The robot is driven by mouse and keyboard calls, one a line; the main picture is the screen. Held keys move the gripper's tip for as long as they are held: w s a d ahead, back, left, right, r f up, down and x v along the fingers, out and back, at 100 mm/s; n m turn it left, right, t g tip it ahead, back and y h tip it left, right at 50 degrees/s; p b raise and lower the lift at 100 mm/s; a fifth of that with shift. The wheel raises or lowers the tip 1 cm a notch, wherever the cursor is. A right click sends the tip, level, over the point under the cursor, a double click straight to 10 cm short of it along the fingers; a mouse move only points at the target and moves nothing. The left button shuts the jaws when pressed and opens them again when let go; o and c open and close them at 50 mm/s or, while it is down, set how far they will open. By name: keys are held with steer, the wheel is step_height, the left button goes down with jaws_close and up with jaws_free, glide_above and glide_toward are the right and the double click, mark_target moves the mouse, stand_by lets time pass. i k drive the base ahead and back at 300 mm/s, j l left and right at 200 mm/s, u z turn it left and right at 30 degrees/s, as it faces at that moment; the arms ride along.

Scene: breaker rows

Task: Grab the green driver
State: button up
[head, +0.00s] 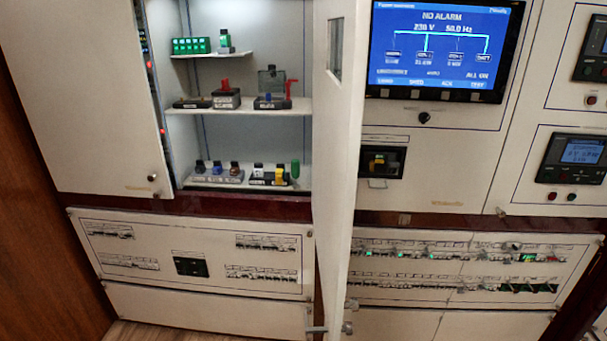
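A slim upright green handle (295,169), which looks like the green driver, stands at the right end of the lowest shelf (240,188) inside the open cabinet. It is close to the open door's edge, and its lower end is hard to make out. My gripper is not in view.
The open cabinet door (338,150) stands edge-on just right of the shelves. Upper shelves hold a green block (191,46) and a red-topped device (226,95). Breaker panels (190,255) lie below.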

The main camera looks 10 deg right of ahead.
mark_target(295, 163)
steer(key=i+j+u, duration=0.25)
steer(key=i+u, duration=0.25)
steer(key=i, duration=0.2)
steer(key=i+u, duration=0.5)
steer(key=i, duration=0.25)
steer(key=i+l+u, duration=0.5)
steer(key=i, duration=0.2)
steer(key=j, duration=0.1)
